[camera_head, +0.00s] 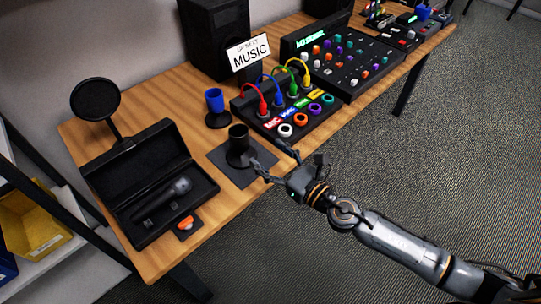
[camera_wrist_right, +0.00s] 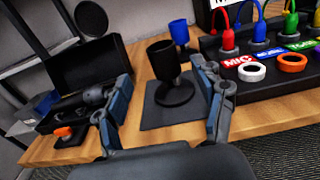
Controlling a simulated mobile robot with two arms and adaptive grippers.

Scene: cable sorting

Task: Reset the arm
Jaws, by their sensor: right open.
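My right gripper (camera_head: 272,163) is open above the front edge of the wooden table, close to a black cup-shaped holder (camera_head: 238,143) on a dark square mat (camera_head: 222,158). In the right wrist view, the two fingers of my right gripper (camera_wrist_right: 165,110) are spread wide, with the black holder (camera_wrist_right: 163,62) beyond and between them. Nothing is between the fingertips. My right arm reaches in from the lower right. My left gripper does not show in either view.
An open black case (camera_head: 120,232) holds a microphone (camera_head: 166,196). A small orange-topped item (camera_head: 186,225) sits beside it. A blue cup (camera_head: 215,101) stands behind the holder. A cable box (camera_head: 312,128) with coloured plugs, a mixer (camera_head: 375,70) and a speaker (camera_head: 216,38) fill the table's right and back.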

